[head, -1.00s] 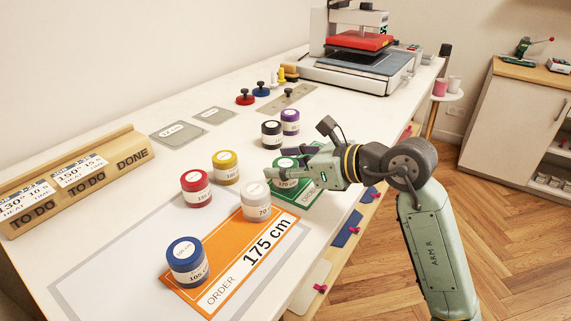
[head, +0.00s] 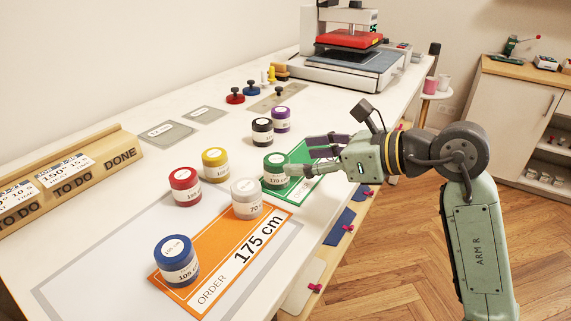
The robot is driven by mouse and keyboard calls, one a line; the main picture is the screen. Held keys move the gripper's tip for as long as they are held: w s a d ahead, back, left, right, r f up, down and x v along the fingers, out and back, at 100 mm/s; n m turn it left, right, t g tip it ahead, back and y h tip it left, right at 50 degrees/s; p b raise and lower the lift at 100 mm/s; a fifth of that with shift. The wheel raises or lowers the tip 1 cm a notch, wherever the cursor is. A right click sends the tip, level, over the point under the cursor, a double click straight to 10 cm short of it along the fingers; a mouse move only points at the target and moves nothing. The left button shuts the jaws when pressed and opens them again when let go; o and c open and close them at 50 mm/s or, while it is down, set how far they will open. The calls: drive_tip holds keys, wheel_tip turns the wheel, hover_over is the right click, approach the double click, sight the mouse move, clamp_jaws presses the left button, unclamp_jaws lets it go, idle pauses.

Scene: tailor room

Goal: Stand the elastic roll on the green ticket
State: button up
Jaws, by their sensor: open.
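A green ticket (head: 309,161) lies on the white worktable, partly hidden under my gripper. A green-topped roll (head: 275,170), its label seeming to read 170, stands upright at the ticket's left end. My gripper (head: 312,152) is open and empty, just right of this roll and above the ticket. A white roll (head: 247,199) and a blue roll (head: 176,261) stand upright on the orange ticket (head: 222,277), which reads ORDER 175 cm. Red (head: 185,186), yellow (head: 215,165), black (head: 262,132) and purple (head: 280,120) rolls stand behind. I cannot tell which is the elastic roll meant.
A heat press (head: 345,62) stands at the back. A wooden card rack (head: 80,173) marked TO DO and DONE is at the left. Grey plates (head: 168,133) and knobbed pieces (head: 236,96) lie towards the back. The table's right edge runs beneath my arm.

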drive_tip(key=v, duration=0.4)
drive_tip(key=shift+s+d+r+b, duration=0.1)
drive_tip(key=shift+s+d+b, duration=0.1)
drive_tip(key=shift+b, duration=0.15)
